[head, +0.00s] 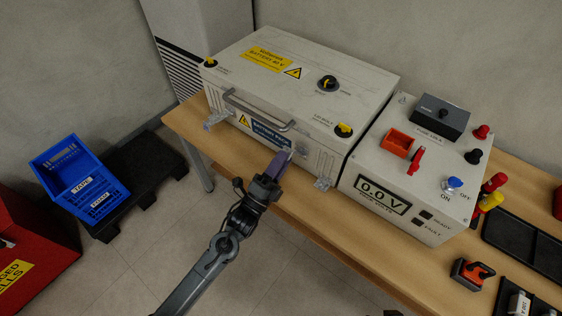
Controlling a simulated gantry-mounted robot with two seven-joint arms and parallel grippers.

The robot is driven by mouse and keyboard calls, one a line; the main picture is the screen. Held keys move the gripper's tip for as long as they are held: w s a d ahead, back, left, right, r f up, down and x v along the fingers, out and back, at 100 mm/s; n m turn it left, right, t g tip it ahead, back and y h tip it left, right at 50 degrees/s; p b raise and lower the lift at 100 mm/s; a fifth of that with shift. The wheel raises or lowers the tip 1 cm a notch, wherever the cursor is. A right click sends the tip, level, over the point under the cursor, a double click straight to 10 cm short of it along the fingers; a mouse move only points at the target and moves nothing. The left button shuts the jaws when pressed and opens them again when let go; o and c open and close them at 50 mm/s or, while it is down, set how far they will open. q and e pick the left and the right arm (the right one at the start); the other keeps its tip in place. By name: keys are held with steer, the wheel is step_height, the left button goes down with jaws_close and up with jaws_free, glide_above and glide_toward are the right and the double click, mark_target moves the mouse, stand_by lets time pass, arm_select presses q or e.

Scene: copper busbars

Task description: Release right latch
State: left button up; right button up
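The white battery box (300,62) stands on the wooden bench with its lid down and a handle (258,110) on its front. A metal latch piece (323,184) juts out low at the right end of the front. A similar left latch piece (214,122) juts out at the left end. I cannot tell whether either is hooked. My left gripper (284,160) is in front of the box, by the blue label (270,133) and left of the right latch. Its fingers are seen nearly end-on, so their gap and any contact are unclear.
A grey control box (415,170) with a 0.0 V display stands close to the battery box's right side. Black trays (525,245) and an orange-black tool (472,272) lie on the bench at right. The bench's front strip (235,155) is mostly clear.

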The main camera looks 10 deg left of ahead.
arm_select(q)
steer(key=shift+s, duration=0.1)
steer(key=p+v, duration=0.3)
steer(key=v, duration=0.7)
steer(key=shift+s+a+f, duration=0.2)
steer(key=shift+s+f, duration=0.05)
steer(key=shift+c, duration=0.3)
